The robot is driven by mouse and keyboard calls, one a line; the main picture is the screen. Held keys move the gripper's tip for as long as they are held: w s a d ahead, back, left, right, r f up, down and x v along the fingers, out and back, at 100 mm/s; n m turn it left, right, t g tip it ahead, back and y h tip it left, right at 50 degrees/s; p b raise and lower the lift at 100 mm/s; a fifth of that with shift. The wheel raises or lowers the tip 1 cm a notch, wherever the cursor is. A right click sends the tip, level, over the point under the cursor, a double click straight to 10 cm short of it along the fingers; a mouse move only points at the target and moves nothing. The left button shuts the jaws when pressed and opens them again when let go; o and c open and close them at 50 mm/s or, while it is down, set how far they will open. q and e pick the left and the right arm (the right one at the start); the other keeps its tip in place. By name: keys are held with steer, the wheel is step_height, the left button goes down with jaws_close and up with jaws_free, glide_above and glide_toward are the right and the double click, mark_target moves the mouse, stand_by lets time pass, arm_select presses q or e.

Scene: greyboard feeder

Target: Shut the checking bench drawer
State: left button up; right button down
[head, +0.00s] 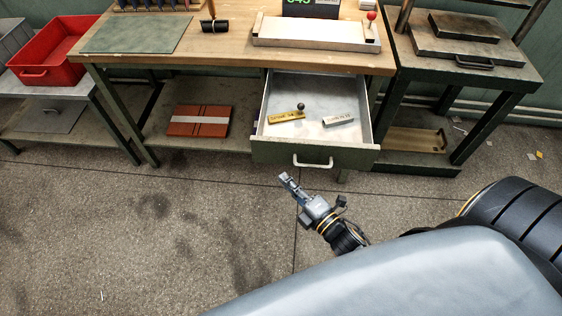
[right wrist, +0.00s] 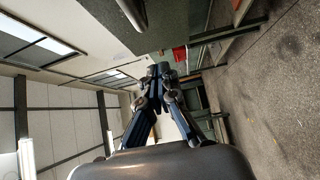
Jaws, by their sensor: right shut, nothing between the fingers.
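The checking bench drawer (head: 275,154) is pulled out under the wooden-topped bench (head: 230,48). It has a green front and a pale handle (head: 313,163). Inside lie a yellow block (head: 285,117), a grey block (head: 338,120) and a small dark knob-like piece (head: 300,106). My right gripper (head: 285,177) is shut and empty, just in front of the drawer front, below and left of the handle in the head view. In the right wrist view its fingertips (right wrist: 160,72) are together, with the drawer front (right wrist: 200,15) and handle (right wrist: 132,12) above. Contact is not visible. My left gripper is out of view.
A dark side table (head: 470,75) stands close to the right of the drawer. A red-brown case (head: 200,121) lies on the bench's lower shelf. A red bin (head: 50,60) stands at left. The floor in front of the drawer is clear apart from my arm.

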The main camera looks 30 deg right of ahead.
steer(key=w, duration=0.3)
steer(key=w+d, duration=0.1)
steer(key=w, duration=0.1)
steer(key=shift+w, duration=0.1)
steer(key=shift+w+d, duration=0.2)
steer(key=shift+w, duration=0.2)
